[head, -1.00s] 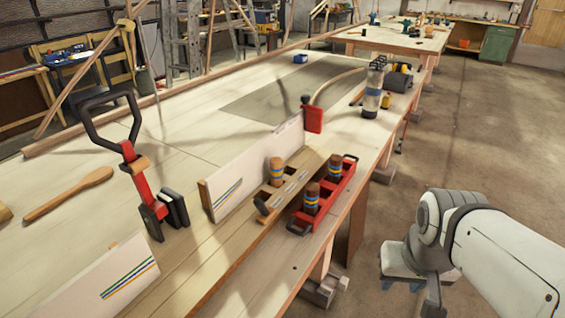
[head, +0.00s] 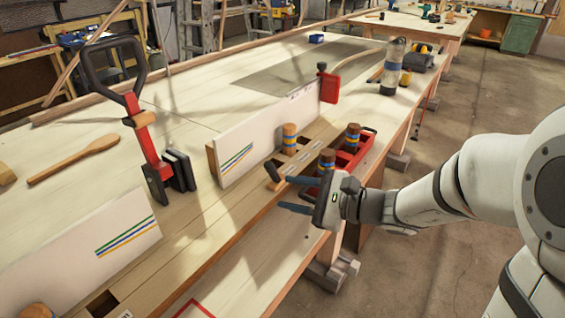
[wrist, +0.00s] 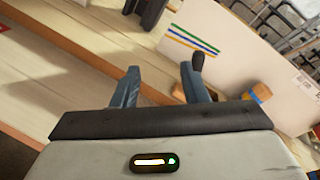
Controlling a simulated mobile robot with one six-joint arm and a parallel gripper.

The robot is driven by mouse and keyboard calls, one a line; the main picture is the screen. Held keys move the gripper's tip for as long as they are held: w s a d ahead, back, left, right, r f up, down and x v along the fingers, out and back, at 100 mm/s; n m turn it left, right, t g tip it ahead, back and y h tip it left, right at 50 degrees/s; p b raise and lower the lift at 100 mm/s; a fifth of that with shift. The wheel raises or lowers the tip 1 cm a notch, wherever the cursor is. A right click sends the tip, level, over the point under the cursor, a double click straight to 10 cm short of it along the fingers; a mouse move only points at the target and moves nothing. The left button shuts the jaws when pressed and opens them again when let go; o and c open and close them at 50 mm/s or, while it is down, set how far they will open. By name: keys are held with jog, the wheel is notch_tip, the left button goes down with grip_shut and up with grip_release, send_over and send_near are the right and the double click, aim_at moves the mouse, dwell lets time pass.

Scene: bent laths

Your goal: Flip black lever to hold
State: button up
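A small black lever-like piece (head: 272,171) sits at the near end of the wooden fixture (head: 312,135), beside a striped wooden peg. In the wrist view a black rounded end (wrist: 197,62) shows right by my right finger; I cannot tell if they touch. A large black loop handle (head: 112,65) on a red upright (head: 147,145) stands farther left, with black blocks at its foot. No "hold" mark is readable. My gripper (head: 284,193) is open and empty, in front of the fixture's near end. Its two blue-grey fingers (wrist: 160,68) are spread in the wrist view.
A white board (head: 240,152) with coloured stripes stands behind the fixture. A red tray (head: 350,157) with striped pegs is just beyond my gripper. Another striped board (head: 85,265) stands at near left.

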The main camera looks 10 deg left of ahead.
aim_at(275, 170)
jog(key=w+m+t, duration=0.2)
jog(key=w, duration=0.1)
jog(key=w+m+t, duration=0.1)
jog(key=shift+w+f+y+b, duration=0.15)
jog(key=shift+f+y+b, duration=0.2)
jog(key=shift+y+b, duration=0.05)
jog(key=shift+w+a+m, duration=0.2)
jog(key=shift+w+m, duration=0.05)
jog(key=shift+m, duration=0.05)
jog(key=x, duration=0.7)
jog(key=shift+w+a+r, duration=0.1)
jog(key=shift+r, duration=0.05)
grip_shut()
